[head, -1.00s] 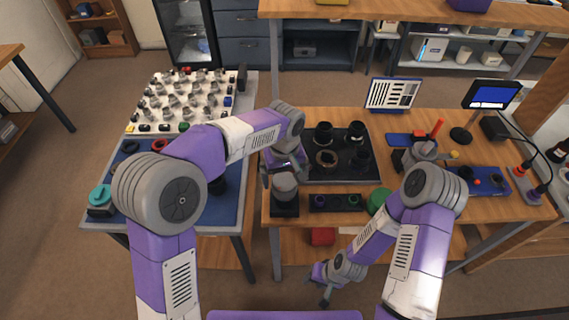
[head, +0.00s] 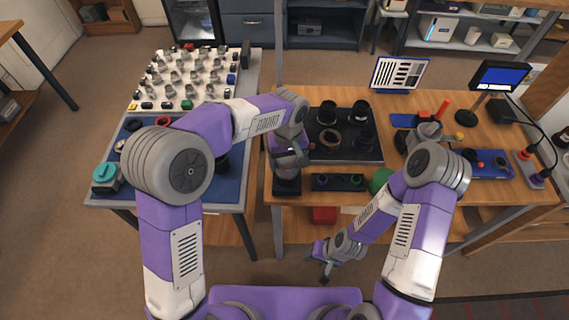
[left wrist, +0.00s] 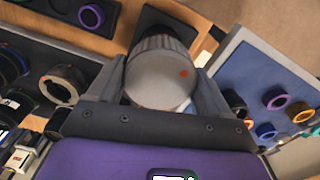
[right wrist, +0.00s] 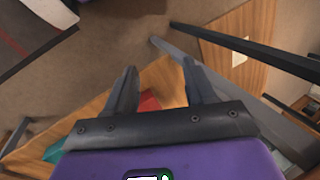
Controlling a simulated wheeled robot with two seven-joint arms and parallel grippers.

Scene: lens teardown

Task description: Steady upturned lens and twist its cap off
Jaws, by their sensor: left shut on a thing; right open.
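My left gripper (head: 288,166) is at the near left corner of the wooden bench, over a dark square base (head: 287,187). In the left wrist view, its fingers are on either side of the upturned lens's round grey cap (left wrist: 160,82), which has a red dot on top, and it is shut on it. A ridged grey band (left wrist: 160,44) shows on the side just below the cap face. The lens body is mostly hidden. My right gripper (head: 325,272) is open and empty, low in front of the bench; its fingers also show apart in the right wrist view (right wrist: 158,85).
A dark tray (head: 345,157) with black lens parts and a ring lies behind the base. A small dark holder (head: 337,182) with coloured rings and a green round thing (head: 380,181) are to the right. A blue mat (head: 228,185) covers the left table. A red box (head: 324,214) sits below the bench.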

